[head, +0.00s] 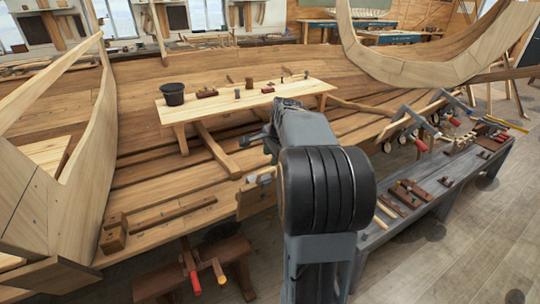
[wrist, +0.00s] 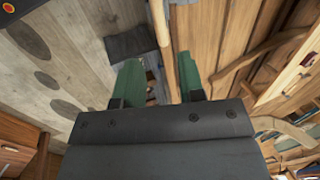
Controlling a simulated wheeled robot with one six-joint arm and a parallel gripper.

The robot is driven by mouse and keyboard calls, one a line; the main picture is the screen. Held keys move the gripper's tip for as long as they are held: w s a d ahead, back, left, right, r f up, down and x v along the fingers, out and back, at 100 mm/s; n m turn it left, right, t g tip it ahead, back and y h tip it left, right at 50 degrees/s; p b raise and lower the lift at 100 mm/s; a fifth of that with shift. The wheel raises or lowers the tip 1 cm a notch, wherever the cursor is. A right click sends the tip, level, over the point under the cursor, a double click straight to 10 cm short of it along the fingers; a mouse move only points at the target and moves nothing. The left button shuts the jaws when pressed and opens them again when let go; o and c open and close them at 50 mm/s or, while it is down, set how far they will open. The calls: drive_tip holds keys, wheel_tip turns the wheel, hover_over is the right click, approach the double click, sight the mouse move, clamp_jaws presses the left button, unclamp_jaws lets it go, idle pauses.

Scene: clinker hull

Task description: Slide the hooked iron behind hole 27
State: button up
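My gripper (wrist: 159,82) shows in the wrist view as two green fingers standing well apart, with no object clearly held between them. In the head view my arm reaches out over the hull planking (head: 140,130), and its dark links hide most of the gripper. I cannot make out a hooked iron for certain in either view. Hole 27 and any hole numbers are too small or hidden to read. A pale wooden block (head: 257,180) sits at the hull's near edge, just left of my arm.
A plank bench (head: 245,97) inside the hull carries a black bucket (head: 172,93) and small tools. A grey bench (head: 450,207) at right holds wooden planes and other tools. Clamps (head: 412,117) grip the hull edge above it. A stool (head: 205,262) stands at front left.

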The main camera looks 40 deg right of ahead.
sight(268, 170)
drive_tip(key=shift+b+x, duration=2.1)
drive_tip(key=shift+x, duration=2)
drive_tip(key=shift+a, duration=0.1)
drive_tip(key=shift+c, duration=0.2)
clamp_jaws()
drive_tip(key=shift+r, duration=0.1)
